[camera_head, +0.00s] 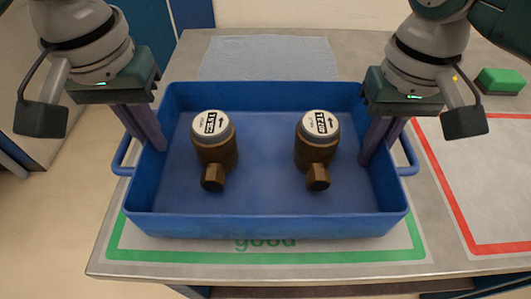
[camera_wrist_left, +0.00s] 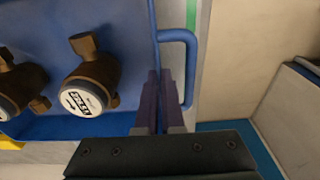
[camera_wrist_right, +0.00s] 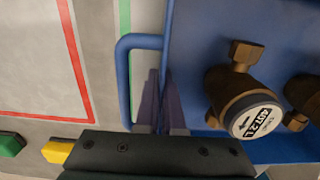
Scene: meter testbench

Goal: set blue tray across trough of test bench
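The blue tray (camera_head: 265,223) sits over the green-outlined "good" area at the front of the table; whether it touches the surface I cannot tell. Two brass meters with white dials stand in it, a left one (camera_head: 214,150) and a right one (camera_head: 317,150). My left gripper (camera_head: 154,147) is shut on the tray's left side wall by the handle; its fingers also show in the left wrist view (camera_wrist_left: 160,92). My right gripper (camera_head: 374,150) is shut on the right side wall by the other handle, also in the right wrist view (camera_wrist_right: 160,92). The test bench's trough is not recognisable.
A pale blue cloth-like mat (camera_head: 268,56) lies behind the tray. A red-outlined area (camera_head: 495,180) is to the right, bare where visible. A green block (camera_head: 501,80) lies at the far right. A yellow block (camera_wrist_right: 58,152) shows in the right wrist view.

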